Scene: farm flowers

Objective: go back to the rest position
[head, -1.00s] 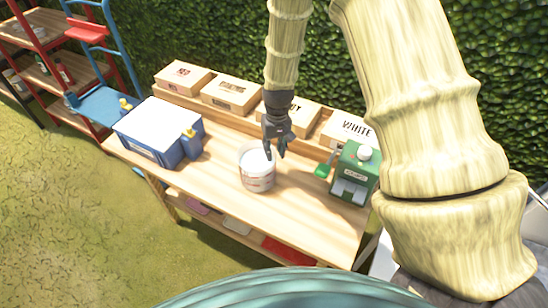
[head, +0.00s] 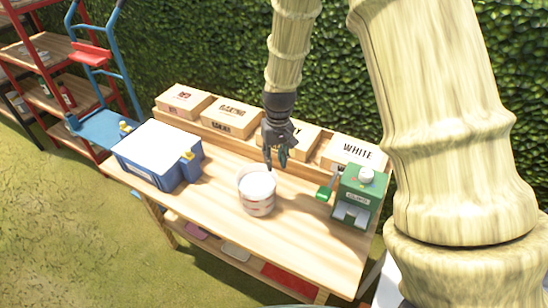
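My gripper (head: 277,152) hangs at the end of my arm above the wooden table, pointing down. Its dark fingers are just behind and above the white bucket, in front of the row of labelled boxes. I see nothing held between the fingers, but they are small and close together, so I cannot tell how far apart they are. The white bucket (head: 257,196) stands upright in the middle of the table, filled with something white.
A green machine (head: 357,195) stands at the table's right, a blue box with white lid (head: 158,155) at its left. Several labelled wooden boxes (head: 352,152) line the back. A hedge rises behind. The wooden table's (head: 215,205) front is clear. A red shelf (head: 58,98) and blue cart (head: 98,128) stand left.

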